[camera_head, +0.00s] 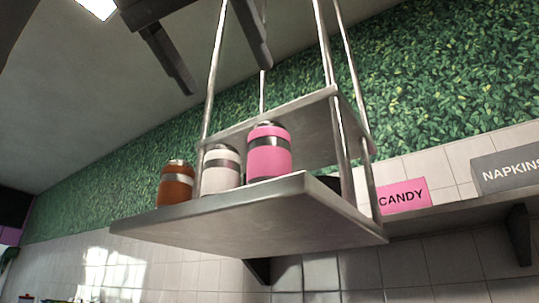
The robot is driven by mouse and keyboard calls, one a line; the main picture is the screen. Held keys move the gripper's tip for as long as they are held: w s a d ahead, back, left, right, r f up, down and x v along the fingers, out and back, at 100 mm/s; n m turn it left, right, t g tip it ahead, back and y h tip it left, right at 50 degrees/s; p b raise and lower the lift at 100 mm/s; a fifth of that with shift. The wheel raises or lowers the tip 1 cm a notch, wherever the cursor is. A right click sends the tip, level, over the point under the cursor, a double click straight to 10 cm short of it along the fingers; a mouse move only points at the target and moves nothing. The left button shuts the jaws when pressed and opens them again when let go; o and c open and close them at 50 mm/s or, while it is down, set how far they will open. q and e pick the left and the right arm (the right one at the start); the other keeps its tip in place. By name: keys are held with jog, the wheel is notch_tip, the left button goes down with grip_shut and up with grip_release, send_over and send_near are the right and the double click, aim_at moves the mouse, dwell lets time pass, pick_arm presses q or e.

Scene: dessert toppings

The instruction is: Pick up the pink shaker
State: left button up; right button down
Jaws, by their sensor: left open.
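The pink shaker (269,155) stands upright on the hanging metal shelf (250,220), with a grey band and a dark top. It is the rightmost of three shakers in a row. My left gripper (226,78) comes in from the top of the view, with its two dark fingers apart and nothing between them. In the picture it is above and to the left of the pink shaker, not touching it. The base of the shaker is partly hidden by the shelf's front edge. My right gripper is not in view.
A white shaker (221,170) and a brown shaker (176,183) stand left of the pink one. Metal rods (327,45) hold the shelf, and an upper metal tier (315,125) sits behind. A pink CANDY sign (403,197) and grey NAPKINS sign (507,169) are at right.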

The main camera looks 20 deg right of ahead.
aim_at(261, 136)
pick_arm(q)
jog(key=p+x, duration=0.1)
jog(key=x, duration=0.8)
jog(key=shift+p, duration=0.4)
jog(key=p+x, duration=0.1)
jog(key=x, duration=0.3)
jog(key=shift+w+d, duration=0.25)
jog(key=shift+d, duration=0.15)
jog(key=shift+w+d+f, duration=0.1)
jog(key=shift+w+d, duration=0.1)
jog(key=shift+w, duration=0.05)
jog(key=shift+s+a, duration=0.15)
jog(key=shift+c, duration=1)
jog(key=c, duration=0.9)
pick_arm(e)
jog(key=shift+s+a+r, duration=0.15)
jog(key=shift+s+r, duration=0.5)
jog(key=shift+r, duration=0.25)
